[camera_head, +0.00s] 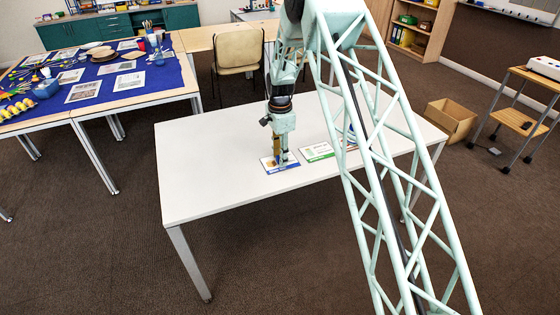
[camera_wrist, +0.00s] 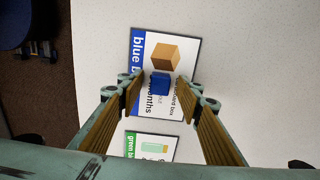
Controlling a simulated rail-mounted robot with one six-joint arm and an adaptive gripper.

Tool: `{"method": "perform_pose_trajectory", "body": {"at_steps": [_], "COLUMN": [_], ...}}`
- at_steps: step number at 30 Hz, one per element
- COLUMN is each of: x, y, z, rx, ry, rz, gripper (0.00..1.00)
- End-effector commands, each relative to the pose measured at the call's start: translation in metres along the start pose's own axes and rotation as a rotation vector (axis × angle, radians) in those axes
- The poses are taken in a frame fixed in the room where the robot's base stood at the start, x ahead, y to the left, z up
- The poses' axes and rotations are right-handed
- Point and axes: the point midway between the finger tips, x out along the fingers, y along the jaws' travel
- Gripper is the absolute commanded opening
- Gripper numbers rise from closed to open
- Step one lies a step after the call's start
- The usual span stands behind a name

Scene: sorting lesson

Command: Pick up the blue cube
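The blue cube (camera_wrist: 160,84) is small and rests on a white card (camera_wrist: 140,95) with a blue edge strip and a picture of a brown box. In the wrist view my gripper (camera_wrist: 159,93) is open, with one ribbed finger on each side of the cube and gaps between. I cannot tell exactly how far the fingertips are above the card. In the head view my gripper (camera_head: 281,159) points down over the blue-edged card (camera_head: 270,165) on the white table (camera_head: 215,180). The cube is mostly hidden by the fingers there.
A green-edged card (camera_head: 318,152) lies to the right, also in the wrist view (camera_wrist: 150,145). Another card with an item on it is partly hidden behind my lattice arm. The table's left part is clear. A cardboard box (camera_head: 449,120) stands on the floor at right.

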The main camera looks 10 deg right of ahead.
Motion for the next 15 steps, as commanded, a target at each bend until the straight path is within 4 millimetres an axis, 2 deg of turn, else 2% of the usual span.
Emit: {"method": "perform_pose_trajectory", "body": {"at_steps": [12,15], "x": [-0.0003,-0.0003], "y": [-0.0001,-0.0001], "z": [0.0000,0.0000], "rx": [0.000,0.000], "ry": [0.000,0.000], "rz": [0.000,0.000], "gripper": [0.33,0.24]}}
